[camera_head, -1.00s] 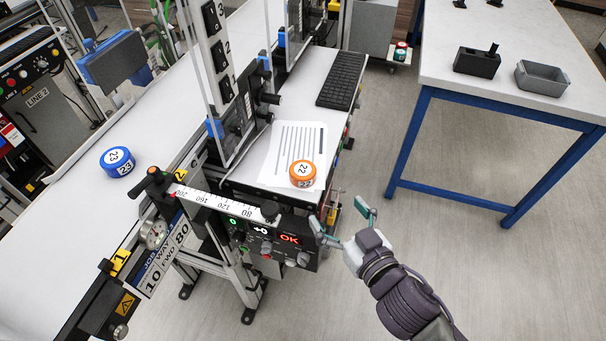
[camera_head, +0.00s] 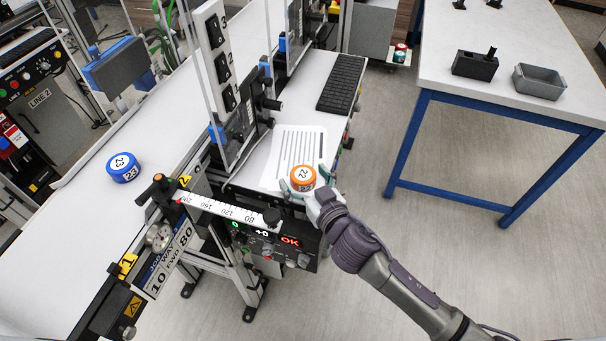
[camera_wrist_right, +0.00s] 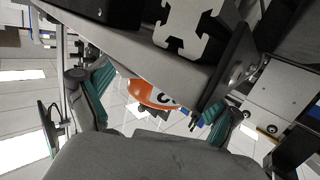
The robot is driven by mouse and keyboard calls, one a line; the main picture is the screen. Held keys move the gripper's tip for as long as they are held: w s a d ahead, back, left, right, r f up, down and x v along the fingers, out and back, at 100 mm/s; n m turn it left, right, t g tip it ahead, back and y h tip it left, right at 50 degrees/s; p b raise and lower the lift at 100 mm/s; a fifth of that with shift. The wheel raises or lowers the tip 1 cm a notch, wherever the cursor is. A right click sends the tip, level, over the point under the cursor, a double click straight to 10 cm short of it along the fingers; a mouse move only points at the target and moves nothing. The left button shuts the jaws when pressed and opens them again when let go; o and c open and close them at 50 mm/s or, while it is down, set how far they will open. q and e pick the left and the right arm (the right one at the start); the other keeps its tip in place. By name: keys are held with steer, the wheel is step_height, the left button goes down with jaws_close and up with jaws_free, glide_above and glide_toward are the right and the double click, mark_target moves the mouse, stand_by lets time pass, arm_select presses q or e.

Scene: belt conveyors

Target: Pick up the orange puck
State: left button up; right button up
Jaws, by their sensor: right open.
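The orange puck (camera_head: 303,177), with a white top marked 22, sits on the small side shelf at the corner of a printed sheet (camera_head: 292,146). My right gripper (camera_head: 303,188) is at the puck, with its fingers open on either side of it. In the right wrist view the orange puck (camera_wrist_right: 152,95) shows between the two teal-padded fingers (camera_wrist_right: 160,100), with gaps to both. Part of the puck is cut off there by a grey edge. My left gripper is not in view.
A blue puck (camera_head: 123,166) marked 23 lies on the white belt (camera_head: 60,240) at left. A keyboard (camera_head: 342,83) is farther back on the shelf. A ruler bar (camera_head: 225,209) and control box (camera_head: 285,247) stand in front. A blue-legged table (camera_head: 440,75) is at right.

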steer(key=shift+w+a+f, duration=0.1)
steer(key=shift+w, duration=0.15)
steer(key=c, duration=1.3)
